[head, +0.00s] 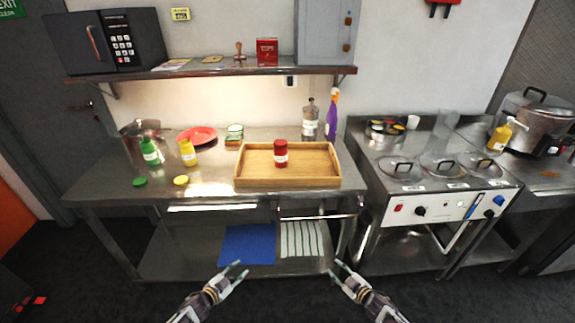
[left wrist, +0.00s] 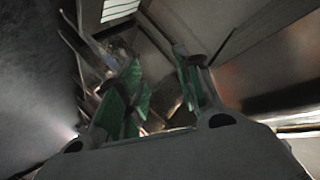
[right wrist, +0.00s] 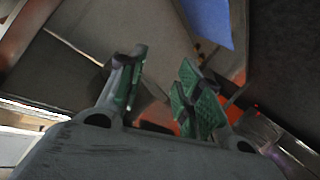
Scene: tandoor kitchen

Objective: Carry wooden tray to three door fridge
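The wooden tray (head: 250,184) lies flat on the steel table, near the table's right end. A red jar with a white label (head: 281,153) stands in it. My left gripper (head: 236,271) is open and empty, low in front of the table. My right gripper (head: 336,267) is also open and empty, to the right of it and in front of the table. Both are apart from the tray. The wrist views show the open green-padded fingers of the left gripper (left wrist: 158,92) and the right gripper (right wrist: 160,88) with nothing between them. I cannot make out a three door fridge.
A green bottle (head: 150,152), a yellow bottle (head: 188,153) and a red plate (head: 198,134) stand left of the tray. A clear bottle (head: 309,120) and a purple bottle (head: 332,117) stand behind it. A shelf (head: 215,68) hangs above. A steel counter with lidded pots (head: 438,165) is to the right.

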